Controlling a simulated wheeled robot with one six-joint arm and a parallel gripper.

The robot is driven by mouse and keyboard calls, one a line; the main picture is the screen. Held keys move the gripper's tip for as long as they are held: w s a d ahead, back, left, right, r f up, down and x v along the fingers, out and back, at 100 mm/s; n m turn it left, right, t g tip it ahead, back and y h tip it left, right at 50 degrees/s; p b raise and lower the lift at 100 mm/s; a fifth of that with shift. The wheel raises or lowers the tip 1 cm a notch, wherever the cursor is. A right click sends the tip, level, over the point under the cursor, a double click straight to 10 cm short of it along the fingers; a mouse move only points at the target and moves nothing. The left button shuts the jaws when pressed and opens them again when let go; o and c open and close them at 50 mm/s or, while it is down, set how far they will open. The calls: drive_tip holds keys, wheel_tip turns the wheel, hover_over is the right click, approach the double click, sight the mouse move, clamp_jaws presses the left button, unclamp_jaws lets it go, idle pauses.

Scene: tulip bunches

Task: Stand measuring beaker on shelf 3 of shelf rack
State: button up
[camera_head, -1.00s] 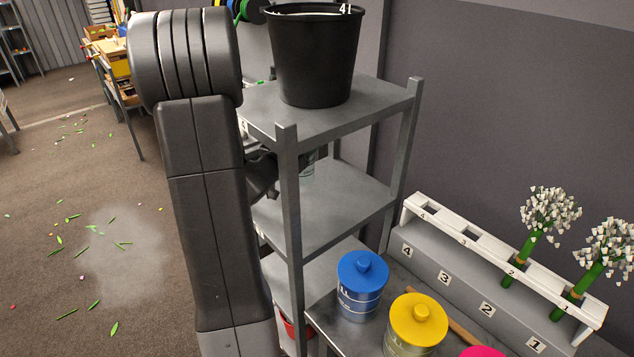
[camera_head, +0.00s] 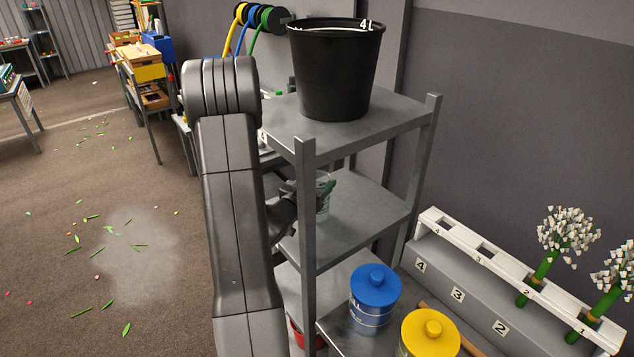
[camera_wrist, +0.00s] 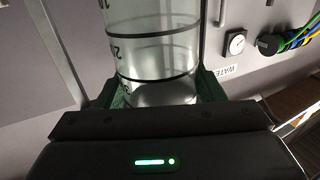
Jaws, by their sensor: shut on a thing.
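The measuring beaker (camera_wrist: 152,45) is clear with dark graduation rings, and stands between the green-padded fingers of my gripper (camera_wrist: 158,90) in the wrist view. My gripper (camera_head: 312,189) is shut on it. In the head view the beaker (camera_head: 324,204) is partly hidden by a front post and my gripper. It appears roughly upright, inside the grey shelf rack (camera_head: 307,235), above or on the middle visible shelf (camera_head: 355,220). I cannot tell whether its base touches that shelf. No shelf number is readable there.
A black bucket (camera_head: 333,75) stands on the rack's top shelf, over the beaker's level. Blue (camera_head: 375,290) and yellow (camera_head: 428,335) lidded tins stand on a lower surface. A white numbered holder (camera_head: 485,255) with white flowers is at right. The middle shelf's right part is clear.

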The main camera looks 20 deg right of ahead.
drive_tip(key=shift+f, duration=0.1)
drive_tip(key=shift+f+b, duration=0.1)
drive_tip(key=shift+b, duration=0.2)
drive_tip(key=o, duration=1.6)
drive_tip(key=shift+c, duration=0.2)
drive_tip(key=b+v, duration=0.2)
drive_tip(key=v, duration=1)
drive_tip(key=shift+r+b, duration=0.25)
drive_tip(key=shift+b, duration=0.05)
drive_tip(key=shift+r, duration=0.1)
